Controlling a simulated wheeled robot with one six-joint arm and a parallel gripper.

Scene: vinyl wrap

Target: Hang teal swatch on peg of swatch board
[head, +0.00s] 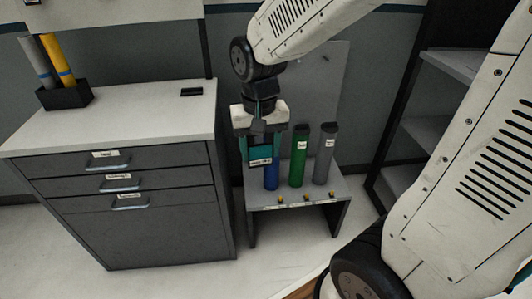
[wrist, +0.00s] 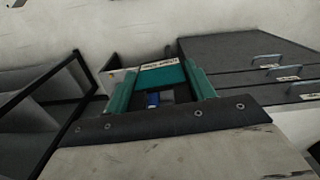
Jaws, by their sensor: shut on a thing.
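My gripper (head: 262,153) is shut on the teal swatch (head: 259,147) and holds it in the air in front of the blue roll. In the wrist view, the swatch (wrist: 162,77) spans between the two teal fingers of my gripper (wrist: 163,85), with a pale label along its far edge. A grey upright panel (head: 328,95), which looks like the swatch board, stands behind the rolls. A small dark peg-like mark (head: 325,59) shows near its top right. My arm and gripper hide the panel's left part. The swatch is apart from the panel.
A low grey stand (head: 330,187) carries a blue roll (head: 271,177), a green roll (head: 299,157) and a grey roll (head: 325,155). A drawer cabinet (head: 115,190) stands to the left, with a dark holder (head: 65,96) on top. Dark shelving (head: 415,135) is at the right.

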